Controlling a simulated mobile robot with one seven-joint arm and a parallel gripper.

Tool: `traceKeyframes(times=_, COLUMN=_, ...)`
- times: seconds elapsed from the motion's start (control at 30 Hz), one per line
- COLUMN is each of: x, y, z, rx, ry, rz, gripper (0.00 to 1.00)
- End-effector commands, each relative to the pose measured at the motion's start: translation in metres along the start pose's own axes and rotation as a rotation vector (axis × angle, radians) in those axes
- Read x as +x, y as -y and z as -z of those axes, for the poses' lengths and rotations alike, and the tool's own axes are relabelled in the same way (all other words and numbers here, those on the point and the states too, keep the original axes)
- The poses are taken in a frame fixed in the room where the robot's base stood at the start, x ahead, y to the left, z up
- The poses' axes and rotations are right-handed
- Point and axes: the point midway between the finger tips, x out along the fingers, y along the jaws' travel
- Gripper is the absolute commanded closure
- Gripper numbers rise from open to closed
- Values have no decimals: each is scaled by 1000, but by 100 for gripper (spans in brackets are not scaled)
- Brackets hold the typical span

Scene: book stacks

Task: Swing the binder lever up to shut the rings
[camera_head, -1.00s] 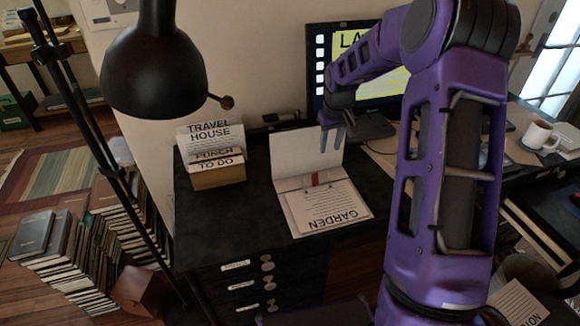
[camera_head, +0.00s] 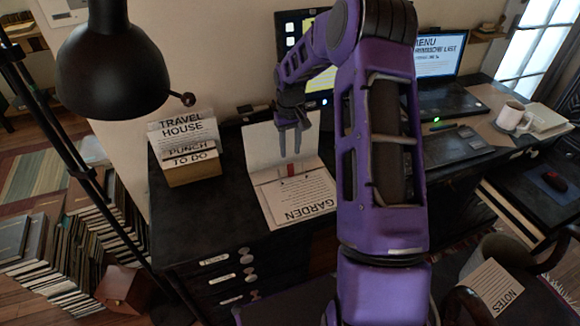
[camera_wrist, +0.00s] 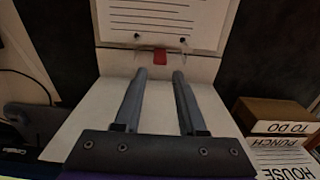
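An open white binder lies on the desk, its cover (camera_head: 262,137) lying toward the back. Its printed page headed GARDEN (camera_head: 303,198) is at the front. A small red lever (camera_head: 291,170) sits at the spine, and it also shows in the wrist view (camera_wrist: 160,55). The rings are small and thin; I cannot tell whether they are open. My gripper (camera_head: 290,155) is over the cover side, just behind the lever. In the wrist view its two fingers (camera_wrist: 160,74) are apart with nothing between them, the tips just short of the lever, apparently not touching it.
A box of cards marked TO DO (camera_head: 192,171) stands left of the binder. A black lamp (camera_head: 115,62) hangs at the left foreground. A monitor (camera_head: 292,30) is behind my arm, with a laptop (camera_head: 452,101) and mug (camera_head: 511,115) at the right.

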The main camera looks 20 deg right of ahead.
Motion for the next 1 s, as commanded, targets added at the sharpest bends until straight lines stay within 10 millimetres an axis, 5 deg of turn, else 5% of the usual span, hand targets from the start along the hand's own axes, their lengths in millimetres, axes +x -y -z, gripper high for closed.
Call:
traceKeyframes(times=0.33, x=63, y=0, z=0, rx=-1, ry=1, rz=1, gripper=60)
traceKeyframes(times=0.77, x=75, y=0, z=0, rx=0, ry=-1, rz=0, gripper=60)
traceKeyframes(times=1.0, x=75, y=0, z=0, rx=-1, ry=-1, rz=0, gripper=98)
